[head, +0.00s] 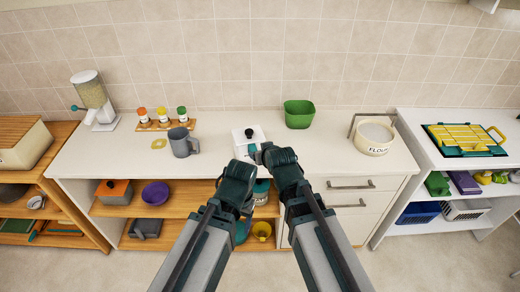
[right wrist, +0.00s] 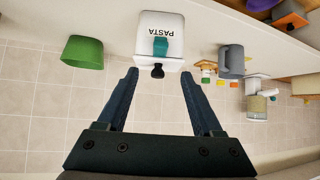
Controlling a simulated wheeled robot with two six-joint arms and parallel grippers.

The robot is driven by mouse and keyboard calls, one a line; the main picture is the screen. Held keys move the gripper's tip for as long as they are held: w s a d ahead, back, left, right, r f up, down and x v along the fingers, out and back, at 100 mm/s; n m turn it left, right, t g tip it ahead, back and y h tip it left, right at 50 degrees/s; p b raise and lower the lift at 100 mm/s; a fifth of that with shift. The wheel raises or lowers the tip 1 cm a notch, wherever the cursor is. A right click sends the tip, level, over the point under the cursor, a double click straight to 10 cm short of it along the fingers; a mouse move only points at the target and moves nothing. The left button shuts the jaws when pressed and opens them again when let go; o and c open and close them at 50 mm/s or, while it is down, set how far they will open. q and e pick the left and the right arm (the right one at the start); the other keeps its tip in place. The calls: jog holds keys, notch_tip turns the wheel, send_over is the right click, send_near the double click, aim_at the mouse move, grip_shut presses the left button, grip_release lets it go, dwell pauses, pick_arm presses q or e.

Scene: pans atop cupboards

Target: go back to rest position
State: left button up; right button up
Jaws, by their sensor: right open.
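My right gripper (right wrist: 170,75) is open and empty in the right wrist view, which shows the room upside down. Beyond its fingertips stands a white pasta canister (right wrist: 175,22) with a black knob and a teal patch on its front. In the head view the canister (head: 258,133) stands on the white counter, partly hidden behind my right gripper (head: 264,153). My left gripper (head: 241,172) is beside it, lower and to the left, in front of the counter edge. Its fingers are hidden by its own wrist, so its opening does not show.
On the white counter (head: 330,160) stand a grey mug (head: 183,143), a green pot (head: 299,113), a flour bowl (head: 374,139), spice jars and a dispenser (head: 91,95). Open shelves below hold a purple bowl (head: 156,192). Drawers (head: 352,203) sit right of my arms. The floor in front is clear.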

dwell(0.6)
jog(key=s+d+f+g+h, duration=0.2)
jog(key=s+f+g, duration=0.2)
jog(key=s, duration=0.6)
jog(key=s+d+f+g+h, duration=0.2)
jog(key=s+f+g, duration=0.2)
jog(key=s, duration=0.7)
jog(key=shift+s+d+f+n+g+b, duration=0.15)
jog(key=shift+s+f+n+g+b, duration=0.2)
jog(key=shift+g, duration=0.75)
jog(key=shift+w, duration=0.1)
